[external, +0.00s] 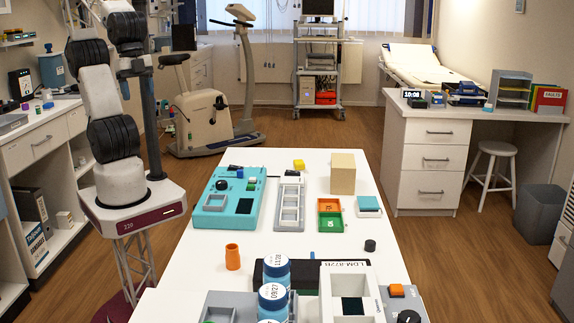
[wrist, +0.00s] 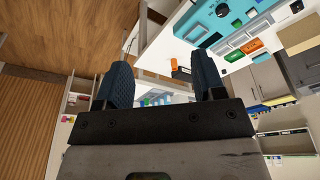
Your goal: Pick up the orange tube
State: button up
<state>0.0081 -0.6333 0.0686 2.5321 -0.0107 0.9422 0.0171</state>
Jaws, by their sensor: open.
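The orange tube (external: 232,257) stands upright on the white table in the external view, left of the blue-lidded bottles. It flares a little at its foot. In the wrist view a small orange shape that looks like the tube (wrist: 174,64) shows far off between my fingers. My gripper (wrist: 163,82) is open, with two dark ribbed fingers wide apart and nothing between them. It is well away from the tube. I cannot make out the gripper in the external view, where my arm stands left of the table.
Bottles with blue lids (external: 275,265) and a black box (external: 305,272) stand close right of the tube. A turquoise device (external: 228,203) lies behind it. Orange and green trays (external: 330,215), a wooden block (external: 343,174) and a white frame (external: 345,290) are farther right. The table's left edge is near the tube.

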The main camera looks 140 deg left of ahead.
jog(key=w+d+f+n+g+h, duration=0.25)
jog(key=w+n, duration=0.25)
jog(key=w, duration=0.6)
jog(key=n+t+h, duration=0.2)
jog(key=n+h, duration=0.9)
jog(key=n, duration=0.4)
send_near(228, 252)
jog(key=x, duration=0.2)
jog(key=shift+s+d+f, duration=0.2)
jog(key=shift+d, duration=0.1)
jog(key=shift+y, duration=0.25)
jog(key=shift+x, duration=1.3)
